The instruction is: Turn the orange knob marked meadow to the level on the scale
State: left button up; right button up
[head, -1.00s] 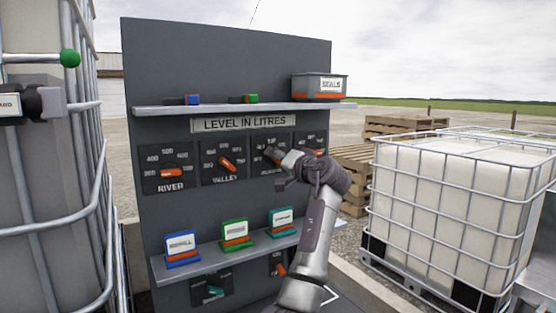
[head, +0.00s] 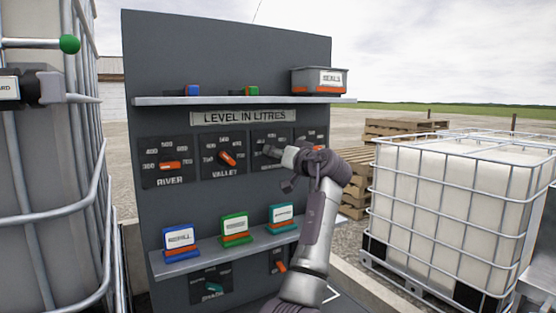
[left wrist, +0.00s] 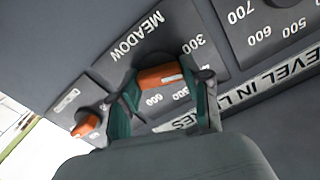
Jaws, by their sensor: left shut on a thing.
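The orange meadow knob (left wrist: 160,76) sits on a dark dial plate (left wrist: 122,62) lettered MEADOW, which appears turned over in the left wrist view. Its bar lies nearly level there, with a pale mark at its right end. 300 and 600 are readable; a finger partly covers the numbers between. My left gripper (left wrist: 164,84) is shut on the knob, one green finger at each end of the bar. In the head view my left gripper (head: 272,152) is at the third dial of the upper row and hides the knob. My right gripper is not in view.
Neighbouring knobs are river (head: 169,165), valley (head: 228,159) and one in the right-hand plate (left wrist: 86,124). A shelf (head: 240,100) with a seals box (head: 319,81) is above; a lower shelf (head: 225,254) holds several label stands. Caged tanks (head: 460,190) flank the panel.

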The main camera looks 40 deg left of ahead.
pick_arm(q)
jog(key=shift+n+b, duration=0.65)
jog(key=shift+n, duration=1.35)
jog(key=o, duration=1.2)
jog(key=shift+c, duration=0.2)
jog(key=v, duration=1.2)
jog(key=shift+r, duration=0.1)
